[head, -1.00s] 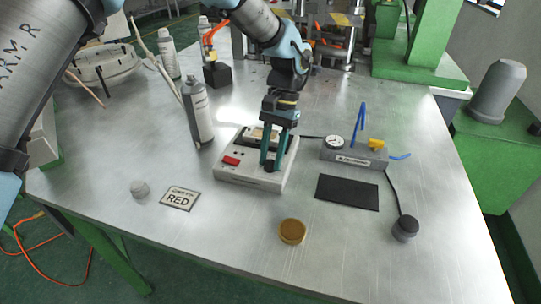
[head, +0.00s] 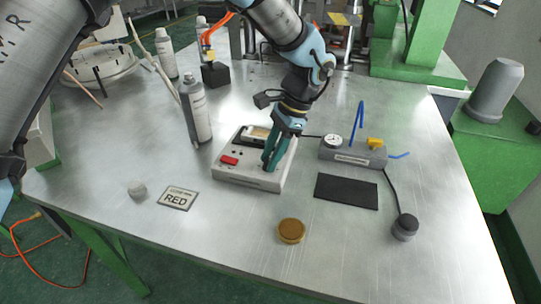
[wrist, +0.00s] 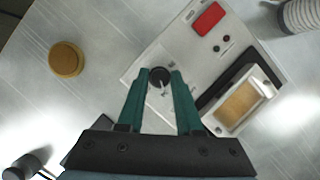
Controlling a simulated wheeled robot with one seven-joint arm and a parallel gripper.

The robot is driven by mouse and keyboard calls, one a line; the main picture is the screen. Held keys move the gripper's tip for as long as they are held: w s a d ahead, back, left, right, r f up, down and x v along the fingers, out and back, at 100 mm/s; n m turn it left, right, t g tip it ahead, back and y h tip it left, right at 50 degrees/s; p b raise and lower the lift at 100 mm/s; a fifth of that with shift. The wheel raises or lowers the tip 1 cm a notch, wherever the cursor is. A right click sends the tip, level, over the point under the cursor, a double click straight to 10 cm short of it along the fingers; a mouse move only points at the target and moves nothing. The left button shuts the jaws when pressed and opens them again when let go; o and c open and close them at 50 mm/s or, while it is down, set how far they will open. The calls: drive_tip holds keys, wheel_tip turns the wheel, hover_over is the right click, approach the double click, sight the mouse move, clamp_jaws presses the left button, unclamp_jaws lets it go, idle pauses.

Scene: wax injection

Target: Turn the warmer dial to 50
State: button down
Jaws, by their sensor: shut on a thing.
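The warmer (head: 235,176) is a pale box with a red switch (head: 229,161) on the left of its top and a dark-framed well at the back. My gripper (head: 270,168) points down at the right front of the warmer's top. In the wrist view, the black dial (wrist: 158,77) with a light pointer line sits between the two teal fingertips of my gripper (wrist: 160,78). The fingers are shut on the dial. Printed marks lie around the dial, but they are too small to read. In the head view the fingers hide the dial.
A grey spray can (head: 196,108) stands behind the warmer to the left. A gauge block (head: 352,154) and a black mat (head: 346,191) lie to the right.

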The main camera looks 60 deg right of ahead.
idle(0.5)
drive_tip(key=c, duration=0.6)
unclamp_jaws()
drive_tip(key=b+v, duration=0.2)
drive_tip(key=v, duration=0.8)
drive_tip(key=shift+s+d+r+b, duration=0.15)
drive_tip(key=shift+d+r+b, duration=0.05)
drive_tip(key=shift+r+b, duration=0.15)
